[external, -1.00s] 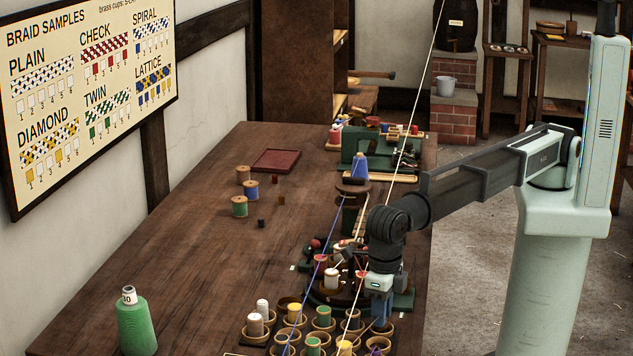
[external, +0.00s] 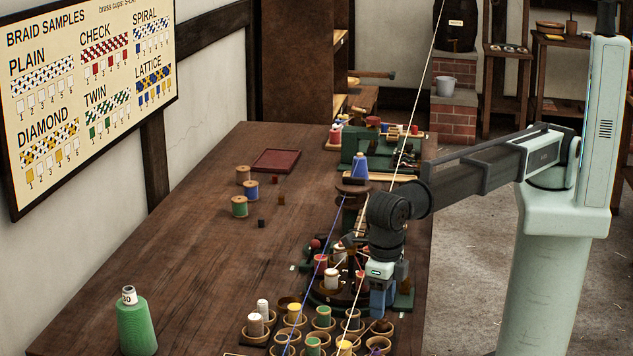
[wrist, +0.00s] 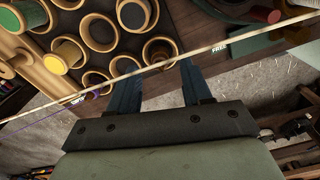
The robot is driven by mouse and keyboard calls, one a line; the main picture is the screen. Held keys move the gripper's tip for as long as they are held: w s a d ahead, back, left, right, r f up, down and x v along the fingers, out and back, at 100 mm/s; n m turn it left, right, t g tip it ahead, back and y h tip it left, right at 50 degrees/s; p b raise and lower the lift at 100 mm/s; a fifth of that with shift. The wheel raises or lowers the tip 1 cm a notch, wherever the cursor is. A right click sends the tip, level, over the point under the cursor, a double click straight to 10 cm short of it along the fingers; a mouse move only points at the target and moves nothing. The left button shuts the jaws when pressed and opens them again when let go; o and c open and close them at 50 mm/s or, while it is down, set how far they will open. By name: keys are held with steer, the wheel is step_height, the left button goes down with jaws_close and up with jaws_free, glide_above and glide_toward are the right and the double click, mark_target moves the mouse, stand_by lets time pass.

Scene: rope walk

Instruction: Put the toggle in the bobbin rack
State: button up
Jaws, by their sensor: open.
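The bobbin rack (external: 254,339) is a group of round wooden cups at the front of the bench, several holding coloured bobbins. In the wrist view its cups (wrist: 132,14) fill the upper left. My gripper (external: 382,312) points down above the rack's right side. In the wrist view my gripper's two blue fingers (wrist: 160,84) are apart, with nothing held between them. A cup (wrist: 160,41) lies just beyond the fingertips, with something brown inside. In the external view a dark reddish-brown piece (external: 381,326) sits in a cup below the gripper. I cannot tell whether it is the toggle.
A pale cord (wrist: 70,98) crosses close to my fingers. A braiding stand (external: 331,279) with bobbins stands behind the rack. A green thread cone (external: 136,326) stands at the left. Small dark pieces (external: 281,200) lie near spools. The bench's left-middle is clear.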

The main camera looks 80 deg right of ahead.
step_height(320, 180, up, 9)
steer(key=shift+r, duration=0.15)
